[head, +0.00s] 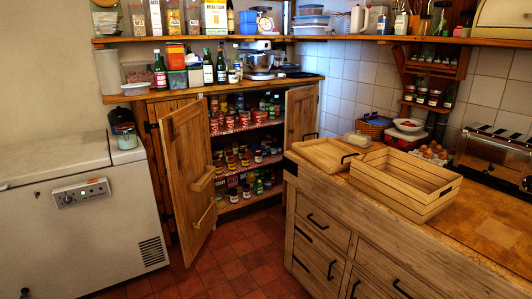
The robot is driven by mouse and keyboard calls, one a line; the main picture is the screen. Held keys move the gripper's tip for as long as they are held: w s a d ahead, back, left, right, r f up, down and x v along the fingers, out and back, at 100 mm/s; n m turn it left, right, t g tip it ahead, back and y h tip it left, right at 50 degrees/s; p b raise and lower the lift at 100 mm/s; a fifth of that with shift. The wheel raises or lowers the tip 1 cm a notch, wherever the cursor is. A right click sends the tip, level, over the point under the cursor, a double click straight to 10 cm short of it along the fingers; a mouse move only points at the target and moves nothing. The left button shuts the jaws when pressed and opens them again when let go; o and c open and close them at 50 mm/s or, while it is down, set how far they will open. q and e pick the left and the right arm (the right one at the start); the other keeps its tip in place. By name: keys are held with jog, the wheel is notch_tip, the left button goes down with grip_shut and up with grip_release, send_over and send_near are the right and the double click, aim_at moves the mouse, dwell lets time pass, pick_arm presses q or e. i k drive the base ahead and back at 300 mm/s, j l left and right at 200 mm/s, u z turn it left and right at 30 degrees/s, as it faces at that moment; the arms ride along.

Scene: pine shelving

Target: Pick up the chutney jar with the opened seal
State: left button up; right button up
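I cannot make out which jar is the chutney jar with the opened seal; labels and seals are too small to read. Several small jars (231,162) stand on the middle shelf of the open cupboard, with tins and bottles around them. Dark red jars (421,97) stand on a small wall rack at the right. Neither of my grippers is in view.
The cupboard's left door (187,175) stands wide open over the tiled floor (230,265). A white chest freezer (70,210) is at the left. A wooden counter (385,215) at the right bears an open wooden crate (405,190) and a toaster (495,158).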

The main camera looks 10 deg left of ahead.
aim_at(217, 164)
jog(key=i+j+u, duration=0.25)
jog(key=i, duration=0.55)
jog(key=i+u, duration=0.25)
jog(key=i, duration=0.55)
jog(key=i+u, duration=0.2)
jog(key=i, duration=0.25)
jog(key=i+l+u, duration=0.25)
jog(key=i, duration=0.15)
jog(key=i+l+u, duration=0.2)
jog(key=i, duration=0.25)
jog(key=i+l+u, duration=0.2)
jog(key=i, duration=0.2)
